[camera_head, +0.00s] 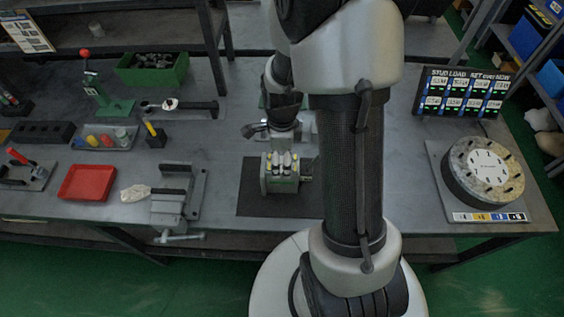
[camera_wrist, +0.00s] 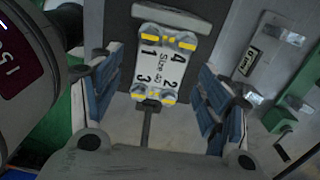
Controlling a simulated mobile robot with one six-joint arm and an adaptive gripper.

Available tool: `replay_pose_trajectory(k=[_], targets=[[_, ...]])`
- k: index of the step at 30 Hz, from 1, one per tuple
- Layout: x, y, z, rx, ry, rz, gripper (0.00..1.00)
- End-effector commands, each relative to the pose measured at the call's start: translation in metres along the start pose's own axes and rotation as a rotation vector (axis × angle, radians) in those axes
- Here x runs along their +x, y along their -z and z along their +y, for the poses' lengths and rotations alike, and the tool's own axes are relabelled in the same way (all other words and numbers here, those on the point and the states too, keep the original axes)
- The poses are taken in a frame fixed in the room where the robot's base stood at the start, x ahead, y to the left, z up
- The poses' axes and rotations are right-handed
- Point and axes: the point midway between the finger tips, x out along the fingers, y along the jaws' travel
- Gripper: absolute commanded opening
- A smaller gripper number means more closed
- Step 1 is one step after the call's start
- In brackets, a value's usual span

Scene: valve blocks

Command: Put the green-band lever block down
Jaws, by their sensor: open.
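A grey valve block (camera_head: 283,178) with several knobs on top and a faint green strip on its front stands upright on the dark mat (camera_head: 255,205). In the wrist view the block's white top plate (camera_wrist: 160,68) shows the numbers 1 to 4 and yellow marks at its ends. My gripper (camera_head: 273,133) is above and behind the block in the head view. In the wrist view my gripper (camera_wrist: 158,82) is open, its blue-padded fingers spread to either side of the block with gaps between. A dark lever or rod (camera_wrist: 147,122) extends from the block's lower end.
A vise (camera_head: 170,207), a red tray (camera_head: 87,183) and a tray of coloured pieces (camera_head: 105,136) lie left on the bench. A green bin (camera_head: 152,70) stands behind. A round dial fixture (camera_head: 483,170) and a display board (camera_head: 462,93) are right. My arm hides the mat's right side.

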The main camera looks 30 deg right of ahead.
Motion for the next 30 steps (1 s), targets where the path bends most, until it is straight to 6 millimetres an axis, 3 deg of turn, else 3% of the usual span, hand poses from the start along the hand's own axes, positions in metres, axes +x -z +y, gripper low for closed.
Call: replay_pose_trajectory(k=[3, 12, 16, 20, 24, 30], targets=[[-0.030, 0.000, -0.001, 0.000, 0.004, -0.001, 0.70], [-0.065, -0.001, 0.000, -0.010, 0.002, -0.001, 0.70], [-0.090, -0.007, 0.006, -0.148, 0.034, -0.008, 0.70], [-0.138, -0.018, 0.027, -0.487, 0.107, -0.013, 0.70], [-0.191, -0.026, 0.065, -0.955, 0.201, 0.010, 0.70], [-0.241, -0.024, 0.124, -1.590, 0.336, 0.097, 0.70]])
